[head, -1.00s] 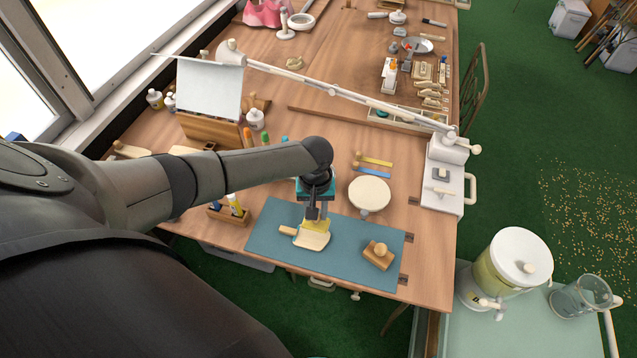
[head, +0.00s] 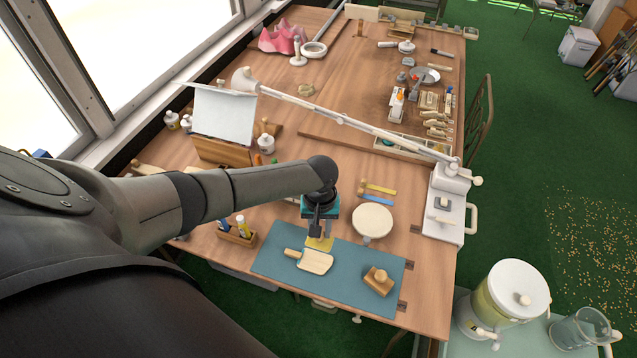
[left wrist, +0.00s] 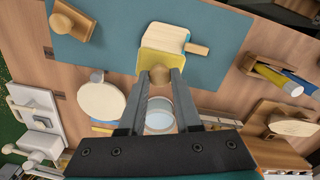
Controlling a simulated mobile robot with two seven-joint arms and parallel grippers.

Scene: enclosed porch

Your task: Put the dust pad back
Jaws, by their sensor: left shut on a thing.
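The dust pad, a yellow pad (head: 322,243) with a round wooden knob, is in my left gripper (head: 320,232). In the left wrist view the fingertips (left wrist: 159,78) close on the knob, with the yellow pad (left wrist: 160,62) beyond it. The pad is at the far edge of a cream paddle with a wooden handle (head: 316,262), which lies on the blue-grey mat (head: 275,264). The paddle also shows in the left wrist view (left wrist: 166,37). I cannot tell whether pad and paddle touch. My right gripper is not in view.
A wooden block with a knob (head: 380,281) lies on the mat's right. A round cream disc (head: 372,220) stands behind the mat. A wooden holder with bottles (head: 237,234) is at the left. A long lamp arm (head: 345,120) crosses above the table.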

